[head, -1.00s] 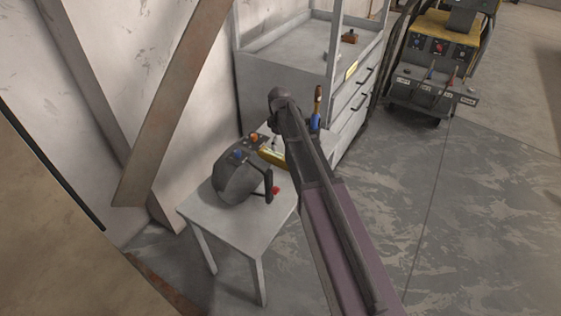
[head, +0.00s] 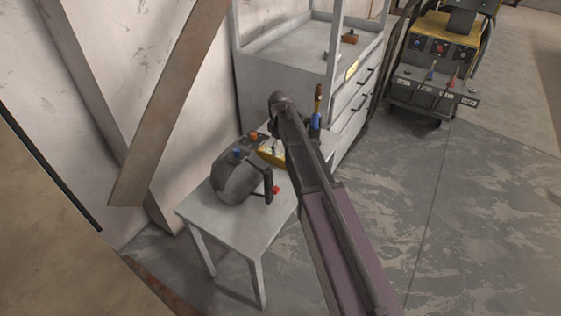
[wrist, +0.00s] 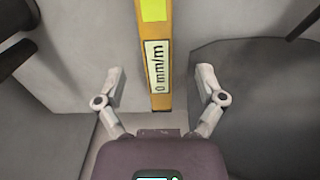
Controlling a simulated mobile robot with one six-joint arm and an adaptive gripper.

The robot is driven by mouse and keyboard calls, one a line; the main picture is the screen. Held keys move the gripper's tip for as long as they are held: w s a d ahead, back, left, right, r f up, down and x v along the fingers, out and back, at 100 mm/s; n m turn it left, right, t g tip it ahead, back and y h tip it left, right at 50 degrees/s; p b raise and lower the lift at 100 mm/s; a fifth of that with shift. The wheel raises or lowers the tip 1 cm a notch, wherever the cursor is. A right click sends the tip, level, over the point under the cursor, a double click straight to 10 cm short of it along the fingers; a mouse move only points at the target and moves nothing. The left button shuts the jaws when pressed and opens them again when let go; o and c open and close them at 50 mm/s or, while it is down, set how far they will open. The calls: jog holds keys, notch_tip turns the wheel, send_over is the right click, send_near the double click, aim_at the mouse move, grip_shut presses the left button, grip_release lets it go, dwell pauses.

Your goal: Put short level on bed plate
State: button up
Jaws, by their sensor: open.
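The short level (wrist: 160,75) is a yellow bar with a bright yellow-green vial and a label reading "0 mm/m". In the wrist view it lies between the two fingers of my gripper (wrist: 160,88), with a gap on each side. The fingers are open and do not touch it. In the head view part of the level (head: 270,157) shows yellow on the small grey table (head: 225,228), behind the dark positioner-like box, and my arm hides its right part. I cannot make out the bed plate.
A dark rounded device (head: 236,183) with coloured knobs and a black handle stands on the table beside the level. A brush-like tool with a blue part (head: 316,122) stands behind my arm. A grey drawer cabinet (head: 350,110) and a yellow welding cart (head: 436,55) are farther back.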

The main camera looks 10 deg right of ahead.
jog(key=shift+f, duration=0.15)
jog(key=shift+w+d+f+b, duration=0.1)
jog(key=shift+w+f+b, duration=0.05)
jog(key=shift+f+b, duration=2.4)
jog(key=shift+r, duration=0.1)
grip_shut()
jog(key=shift+r, duration=0.15)
notch_tip(320, 180, up, 10)
jog(key=p, duration=1)
notch_tip(320, 180, up, 20)
jog(key=p, duration=2.1)
send_over(280, 155)
jog(key=shift+r, duration=0.2)
